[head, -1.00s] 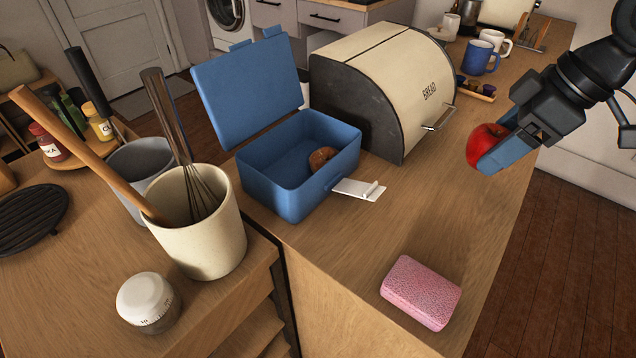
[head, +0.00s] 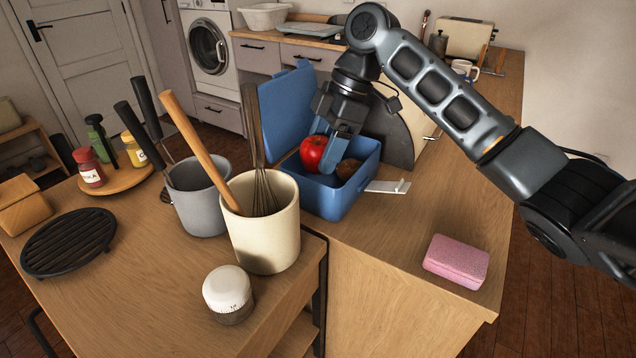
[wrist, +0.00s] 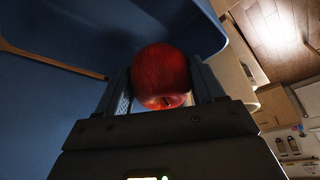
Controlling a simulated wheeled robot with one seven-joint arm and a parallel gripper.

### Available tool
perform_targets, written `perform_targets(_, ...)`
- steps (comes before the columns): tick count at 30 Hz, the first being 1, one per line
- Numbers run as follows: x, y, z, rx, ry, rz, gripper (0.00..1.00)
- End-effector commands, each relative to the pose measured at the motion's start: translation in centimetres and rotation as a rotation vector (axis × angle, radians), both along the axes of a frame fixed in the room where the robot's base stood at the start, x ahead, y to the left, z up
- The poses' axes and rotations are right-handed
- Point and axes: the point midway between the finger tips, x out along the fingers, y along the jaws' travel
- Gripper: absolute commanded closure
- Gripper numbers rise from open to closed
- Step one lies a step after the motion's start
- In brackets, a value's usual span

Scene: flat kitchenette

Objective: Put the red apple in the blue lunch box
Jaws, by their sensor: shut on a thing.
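The red apple (head: 313,153) is held between the blue fingers of my gripper (head: 327,155). It is over the opening of the blue lunch box (head: 328,200), at its lid side, about level with the rim. I cannot tell whether it touches the box. The lid (head: 284,105) stands open behind. A brown round item (head: 348,168) lies inside the box, beside the fingers. In the wrist view the apple (wrist: 161,75) sits between both fingers, with blue box surfaces around it. The box floor under the apple is hidden.
The bread box (head: 400,130) stands close behind my gripper. A cream crock (head: 265,225) with a whisk and wooden handle stands front left. A pink sponge (head: 457,262) lies on the right counter.

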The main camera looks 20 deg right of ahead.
Motion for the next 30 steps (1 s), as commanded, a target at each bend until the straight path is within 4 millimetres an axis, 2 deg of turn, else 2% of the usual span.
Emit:
perform_targets(3, -0.1, -0.1, -2.0, 0.0, 0.002, -0.002, 0.71)
perform_targets(11, 0.0, -0.1, -4.1, -0.001, 0.001, -0.002, 0.71)
perform_targets(18, 0.0, -0.1, -7.0, -0.001, 0.001, -0.003, 0.71)
perform_targets(29, 0.0, 0.0, -7.5, 0.0, -0.001, -0.001, 0.71)
perform_targets(30, 0.0, -0.1, -7.4, 0.0, -0.001, -0.001, 0.29)
